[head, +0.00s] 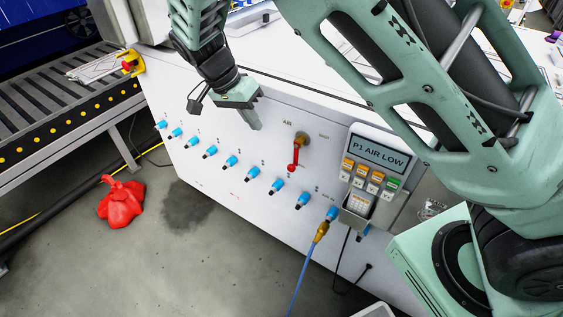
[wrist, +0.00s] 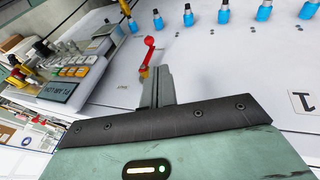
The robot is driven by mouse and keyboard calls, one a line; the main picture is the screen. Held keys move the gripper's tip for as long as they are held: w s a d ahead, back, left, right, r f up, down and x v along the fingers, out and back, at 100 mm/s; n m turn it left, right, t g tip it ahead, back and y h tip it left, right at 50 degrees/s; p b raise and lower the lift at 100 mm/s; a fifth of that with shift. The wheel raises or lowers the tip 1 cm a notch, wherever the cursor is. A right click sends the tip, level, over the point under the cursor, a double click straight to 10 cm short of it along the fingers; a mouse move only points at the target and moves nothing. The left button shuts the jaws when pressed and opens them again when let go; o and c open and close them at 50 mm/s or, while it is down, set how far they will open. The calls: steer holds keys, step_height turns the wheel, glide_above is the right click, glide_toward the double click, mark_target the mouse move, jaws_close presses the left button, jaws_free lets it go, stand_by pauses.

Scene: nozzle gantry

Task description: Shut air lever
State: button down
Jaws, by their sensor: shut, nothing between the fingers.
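The air lever (head: 294,157) is a red handle on a brass valve (head: 302,138) on the white panel. In the head view the handle hangs downward from the valve. My gripper (head: 255,123) is shut and empty, in front of the panel to the left of the lever and apart from it. In the wrist view the fingers (wrist: 158,85) point toward the panel, and the red lever (wrist: 148,54) shows just beyond their tips. The fingers partly hide the brass valve there.
A row of blue fittings (head: 230,161) runs along the panel below the lever. A control box (head: 376,160) reading "P1 AIR LOW" is right of it. A blue hose with a brass connector (head: 321,232) hangs below. A red bag (head: 121,201) lies on the floor near the conveyor (head: 62,108).

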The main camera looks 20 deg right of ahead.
steer(key=shift+w+f+m+h, duration=0.2)
steer(key=shift+w+m+h, duration=0.25)
steer(key=shift+w, duration=0.2)
steer(key=shift+d+f, duration=0.1)
steer(key=s+b+x, duration=0.1)
steer(key=s+x, duration=0.1)
steer(key=x, duration=1.1)
steer(key=shift+b, duration=0.3)
